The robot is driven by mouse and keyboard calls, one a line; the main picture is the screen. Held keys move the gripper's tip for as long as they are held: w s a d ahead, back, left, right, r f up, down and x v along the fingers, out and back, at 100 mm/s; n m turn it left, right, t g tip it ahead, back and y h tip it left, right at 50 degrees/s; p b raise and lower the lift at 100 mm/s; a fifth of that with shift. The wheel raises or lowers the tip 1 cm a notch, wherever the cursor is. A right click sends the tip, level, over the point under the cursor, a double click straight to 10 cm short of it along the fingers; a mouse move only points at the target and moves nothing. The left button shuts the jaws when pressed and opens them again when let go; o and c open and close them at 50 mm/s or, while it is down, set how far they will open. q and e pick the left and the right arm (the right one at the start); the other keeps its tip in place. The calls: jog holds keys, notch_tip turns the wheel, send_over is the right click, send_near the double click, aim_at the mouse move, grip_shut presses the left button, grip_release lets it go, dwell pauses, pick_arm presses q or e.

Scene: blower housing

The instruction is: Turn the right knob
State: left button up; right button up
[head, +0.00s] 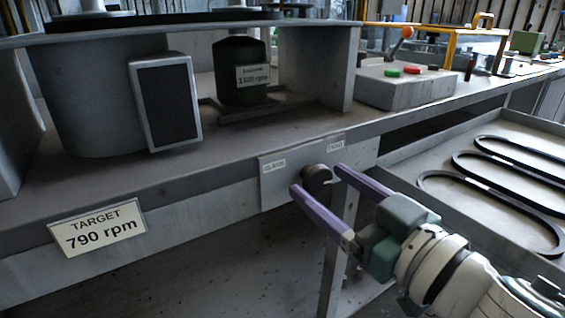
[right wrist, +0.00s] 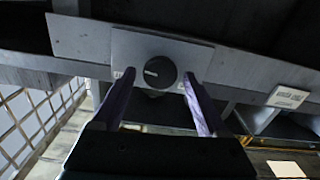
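The right knob (head: 317,179) is a dark round knob on a light plate (head: 276,185) at the front edge of the bench, with a label at each upper corner, one reading "TIGHT". In the right wrist view the knob (right wrist: 160,72) shows a white pointer line. My right gripper (head: 315,177) is open, its two purple fingers on either side of the knob. In the right wrist view the gripper (right wrist: 160,80) has a gap between each fingertip and the knob. How deep the fingers reach is hard to tell. My left gripper is not in view.
A sign (head: 99,228) reading "TARGET 790 rpm" hangs on the bench front at left. A dark motor (head: 241,72) and a control box (head: 400,84) with red and green buttons stand on the bench. A tray (head: 400,158) with several black belts is at right.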

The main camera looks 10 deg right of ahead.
grip_shut()
dwell(0.4)
jog(key=shift+n, duration=0.3)
jog(key=n, duration=0.8)
jog(key=shift+f+n, duration=0.1)
jog(key=shift+n, duration=0.3)
jog(key=n+b, duration=0.1)
jog(key=n, duration=0.5)
jog(key=shift+a+f+b, duration=0.1)
jog(key=shift+b, duration=0.2)
jog(key=shift+n+b, duration=0.35)
jog(key=shift+n, duration=1.55)
